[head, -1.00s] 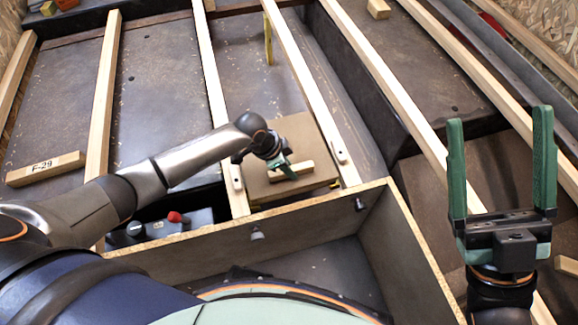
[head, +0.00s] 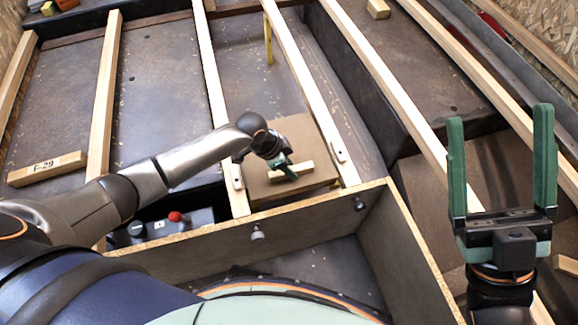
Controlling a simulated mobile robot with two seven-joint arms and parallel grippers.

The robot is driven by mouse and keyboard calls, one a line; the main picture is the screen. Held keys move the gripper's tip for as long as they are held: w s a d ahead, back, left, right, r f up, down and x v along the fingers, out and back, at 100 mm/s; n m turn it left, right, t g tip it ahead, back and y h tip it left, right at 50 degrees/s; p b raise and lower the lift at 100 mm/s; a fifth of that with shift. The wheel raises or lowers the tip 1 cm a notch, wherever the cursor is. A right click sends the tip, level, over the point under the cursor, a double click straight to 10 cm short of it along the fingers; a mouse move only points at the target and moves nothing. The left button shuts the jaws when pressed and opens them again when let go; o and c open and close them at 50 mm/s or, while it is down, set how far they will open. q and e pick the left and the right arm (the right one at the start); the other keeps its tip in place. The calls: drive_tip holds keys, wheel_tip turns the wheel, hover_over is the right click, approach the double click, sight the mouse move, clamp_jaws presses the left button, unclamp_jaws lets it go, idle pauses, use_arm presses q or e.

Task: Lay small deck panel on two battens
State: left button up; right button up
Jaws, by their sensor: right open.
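The small deck panel (head: 311,142) is a brown board with a pale wooden grip block (head: 305,167) on top. It lies between or on the edges of two pale battens, the left one (head: 213,88) and the right one (head: 300,70); I cannot tell whether it rests on them. My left gripper (head: 289,170) is down at the grip block, with a green finger overlapping it. The other finger is hidden, so its grip is unclear. My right gripper (head: 501,165) is open and empty, pointing up at the right, away from the panel.
A wooden-edged box wall (head: 300,222) stands just in front of the panel. A block marked F-29 (head: 46,168) lies at the left. A device with a red knob (head: 174,217) sits below the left arm. More battens run along both sides; a yellow piece (head: 268,40) stands behind.

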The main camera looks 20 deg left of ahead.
use_arm(q)
drive_tip(key=shift+o, duration=1.4)
drive_tip(key=shift+s+f, duration=0.15)
drive_tip(key=shift+f, duration=0.05)
drive_tip(key=p+v, duration=0.3)
drive_tip(key=v, duration=0.2)
drive_tip(key=shift+r, duration=0.35)
drive_tip(key=shift+p+v, duration=0.4)
drive_tip(key=shift+v, duration=0.6)
drive_tip(key=p+v, duration=0.1)
drive_tip(key=v, duration=0.4)
drive_tip(key=shift+p, duration=0.4)
use_arm(e)
drive_tip(key=w+d+f+m+g+h, duration=0.1)
drive_tip(key=w+f+m+g+h, duration=0.1)
drive_tip(key=w+f+m+h, duration=0.4)
wheel_tip(320, 180, down, 3)
drive_tip(key=h, duration=0.2)
drive_tip(key=shift+w+d+h, duration=0.3)
drive_tip(key=shift+r, duration=0.1)
